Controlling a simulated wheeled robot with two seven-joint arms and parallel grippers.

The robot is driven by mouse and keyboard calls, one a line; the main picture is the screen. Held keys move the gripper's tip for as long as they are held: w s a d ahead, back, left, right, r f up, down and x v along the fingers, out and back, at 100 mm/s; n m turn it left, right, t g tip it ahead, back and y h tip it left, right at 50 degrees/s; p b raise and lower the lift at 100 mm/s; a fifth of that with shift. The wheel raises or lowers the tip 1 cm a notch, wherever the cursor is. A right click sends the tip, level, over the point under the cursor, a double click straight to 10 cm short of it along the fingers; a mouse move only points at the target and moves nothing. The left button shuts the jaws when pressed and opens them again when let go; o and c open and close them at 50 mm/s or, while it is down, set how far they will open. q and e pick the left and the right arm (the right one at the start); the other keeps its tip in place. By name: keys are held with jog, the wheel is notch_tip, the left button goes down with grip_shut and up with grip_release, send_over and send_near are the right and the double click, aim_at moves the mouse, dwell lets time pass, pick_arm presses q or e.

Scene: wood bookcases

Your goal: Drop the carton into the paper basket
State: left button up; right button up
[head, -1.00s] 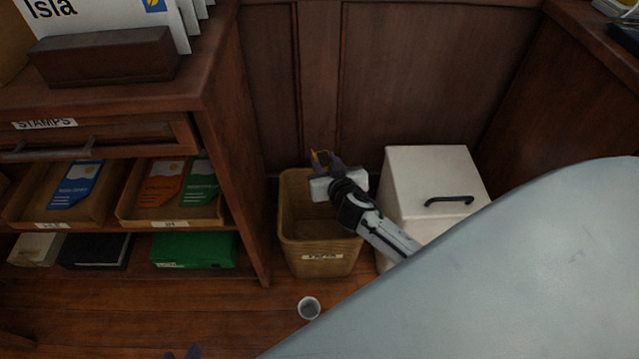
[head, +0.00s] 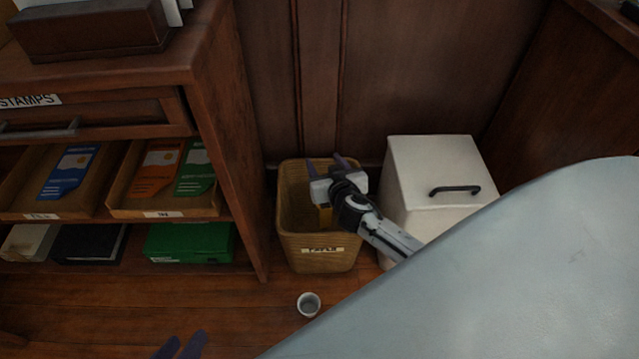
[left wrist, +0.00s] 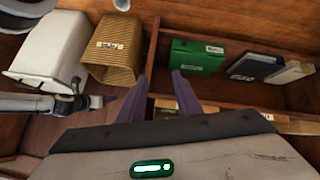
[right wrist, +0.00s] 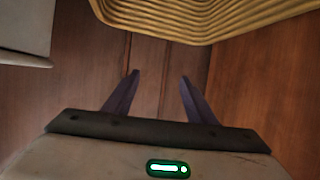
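The paper basket (head: 320,251), a woven tan bin with a label on its front, stands on the floor; it also shows in the left wrist view (left wrist: 108,62) and partly in the right wrist view (right wrist: 195,22). My right gripper (head: 327,166) is above the basket's far rim, open and empty; its parted fingers show in the right wrist view (right wrist: 158,85). My left gripper (head: 180,345) is open and empty at the bottom edge.
A white lidded bin (head: 440,165) with a dark handle stands right of the basket. A small grey cup (head: 308,304) is on the floor in front. A wooden bookcase (head: 215,120) with trays, leaflets and a green box (head: 190,243) stands to the left.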

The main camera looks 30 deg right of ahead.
pick_arm(q)
jog(key=a+p, duration=0.1)
jog(key=y+p, duration=0.1)
jog(key=p, duration=0.1)
jog(key=shift+s+a, duration=0.25)
jog(key=shift+a, duration=0.1)
pick_arm(e)
jog(key=v, duration=1)
jog(key=shift+s, duration=0.2)
